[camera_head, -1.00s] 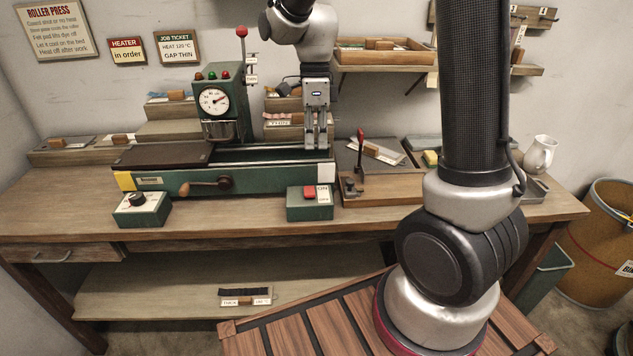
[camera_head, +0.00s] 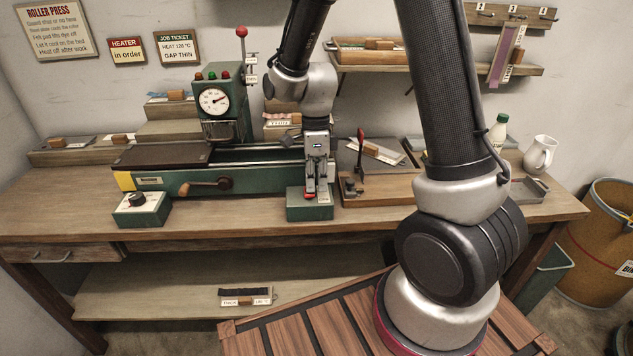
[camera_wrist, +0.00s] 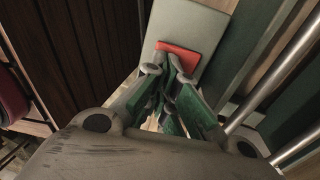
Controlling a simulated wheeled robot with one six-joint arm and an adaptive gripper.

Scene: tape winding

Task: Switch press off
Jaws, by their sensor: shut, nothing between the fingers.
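The green switch box (camera_head: 309,211) stands on the bench at the front of the roller press (camera_head: 215,184). Its red rocker (camera_head: 310,195) is on the top face, beside a white label. My gripper (camera_head: 318,192) is shut and empty, pointing down over the box, with its fingertips at or just above the rocker. In the wrist view the red rocker (camera_wrist: 181,57) shows just past the closed fingertips (camera_wrist: 162,68). I cannot tell whether the fingertips touch it. The lettering on the label is too small to read.
A small box with a black knob (camera_head: 141,207) stands on the bench to the left. A wooden stand with a red-handled lever (camera_head: 361,150) is close on the right.

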